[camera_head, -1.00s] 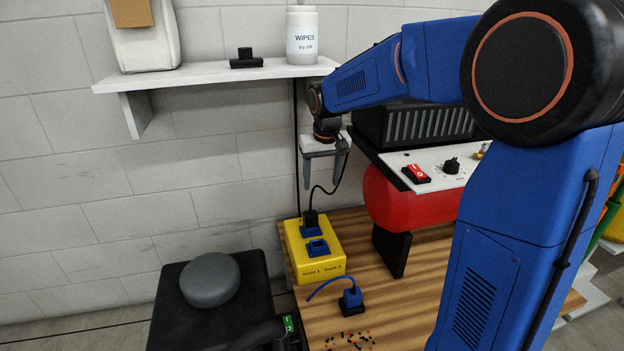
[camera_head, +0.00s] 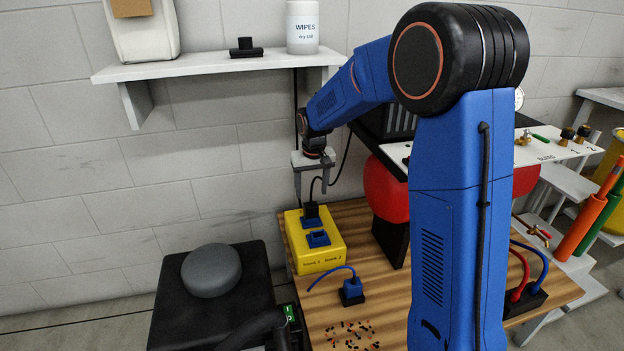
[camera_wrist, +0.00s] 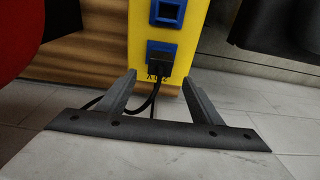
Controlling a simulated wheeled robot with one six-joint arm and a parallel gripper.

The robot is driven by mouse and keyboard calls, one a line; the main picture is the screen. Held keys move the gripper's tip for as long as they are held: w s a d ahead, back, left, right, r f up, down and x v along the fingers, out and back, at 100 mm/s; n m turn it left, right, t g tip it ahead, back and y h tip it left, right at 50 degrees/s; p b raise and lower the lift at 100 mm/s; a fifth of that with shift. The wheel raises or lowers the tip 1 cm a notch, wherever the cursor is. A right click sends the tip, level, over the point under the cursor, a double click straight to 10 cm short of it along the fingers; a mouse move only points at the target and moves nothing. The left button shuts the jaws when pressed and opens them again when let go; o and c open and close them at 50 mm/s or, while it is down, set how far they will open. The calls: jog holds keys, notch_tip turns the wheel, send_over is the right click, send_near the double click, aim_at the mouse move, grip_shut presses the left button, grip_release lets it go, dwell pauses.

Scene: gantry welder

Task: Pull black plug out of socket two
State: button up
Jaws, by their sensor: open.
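The black plug (camera_head: 311,211) stands in the rear blue socket of the yellow socket box (camera_head: 331,256), its black cord rising from it. In the wrist view the plug (camera_wrist: 157,62) sits at the lower blue socket, between and beyond the fingertips. My gripper (camera_head: 312,199) is open and hangs just above the plug, with its fingers pointing down. The fingers also show spread and empty in the wrist view (camera_wrist: 158,82). The front blue socket (camera_head: 318,239) is empty. The box's front lettering is too small to read surely.
A wall shelf (camera_head: 220,70) is above left. A red cylinder (camera_head: 386,188) stands right of my gripper. A black stool (camera_head: 175,310) is left of the bench.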

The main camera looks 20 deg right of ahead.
aim_at(311, 203)
jog(key=f, duration=0.3)
jog(key=w+f, duration=0.1)
jog(key=f, duration=0.5)
jog(key=shift+w+f, duration=0.1)
jog(key=shift+w, duration=0.1)
jog(key=c, duration=1.2)
jog(key=shift+r, duration=0.45)
jog(key=shift+r, duration=2.45)
